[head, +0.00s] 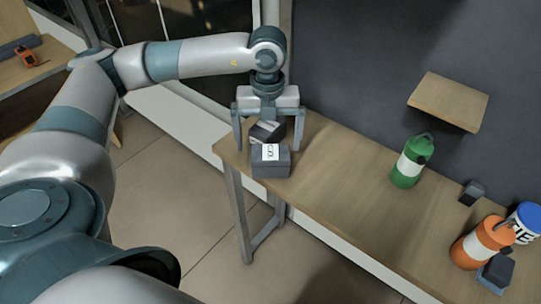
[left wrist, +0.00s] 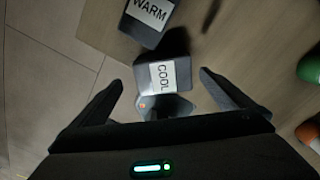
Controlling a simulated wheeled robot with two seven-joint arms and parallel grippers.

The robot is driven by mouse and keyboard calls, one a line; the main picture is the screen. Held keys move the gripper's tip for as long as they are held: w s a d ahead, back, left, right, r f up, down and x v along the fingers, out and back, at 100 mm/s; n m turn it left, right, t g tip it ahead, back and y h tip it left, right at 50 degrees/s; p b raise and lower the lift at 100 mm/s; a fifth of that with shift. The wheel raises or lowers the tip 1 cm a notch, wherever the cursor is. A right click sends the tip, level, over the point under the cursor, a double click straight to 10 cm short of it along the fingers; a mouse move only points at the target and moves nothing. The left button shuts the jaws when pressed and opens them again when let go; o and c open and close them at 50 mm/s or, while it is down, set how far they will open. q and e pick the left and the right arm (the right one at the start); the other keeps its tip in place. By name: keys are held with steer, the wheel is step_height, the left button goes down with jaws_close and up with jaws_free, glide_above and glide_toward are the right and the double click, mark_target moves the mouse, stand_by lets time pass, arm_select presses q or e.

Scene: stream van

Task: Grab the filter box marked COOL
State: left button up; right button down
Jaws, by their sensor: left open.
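The COOL filter box (left wrist: 176,46) is dark grey, with a white label reading sideways in the left wrist view. It appears to be the nearer box (head: 270,168) in the head view, near the table's left end. The WARM box (left wrist: 141,33) lies just beyond it, apparently the tilted rear box (head: 264,132) in the head view. My left gripper (head: 267,148) points down over these boxes. Its fingers are open and wide apart, and in the left wrist view (left wrist: 160,82) the COOL box shows between and ahead of them. No grip shows. My right gripper is out of view.
The wooden table (head: 345,180) runs to the lower right, with bare surface right of the boxes. A green bottle (head: 408,165), a small dark box (head: 471,194), an orange bottle (head: 478,245) and a blue-white container (head: 525,222) stand there. A wall shelf (head: 449,101) juts out above.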

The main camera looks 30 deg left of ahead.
mark_target(270, 152)
arm_select(q)
steer(key=shift+f, duration=0.85)
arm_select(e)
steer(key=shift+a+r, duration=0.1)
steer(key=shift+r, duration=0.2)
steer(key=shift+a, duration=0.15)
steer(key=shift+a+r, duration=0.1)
arm_select(q)
steer(key=shift+f+p, duration=0.1)
steer(key=shift+p, duration=0.3)
steer(key=shift+d+f+p, duration=0.25)
steer(key=shift+f+p, duration=0.4)
steer(key=shift+p, duration=0.05)
step_height(270, 152, down, 3)
steer(key=shift+d+p, duration=0.1)
steer(key=shift+p, duration=0.65)
steer(key=shift+f, duration=0.35)
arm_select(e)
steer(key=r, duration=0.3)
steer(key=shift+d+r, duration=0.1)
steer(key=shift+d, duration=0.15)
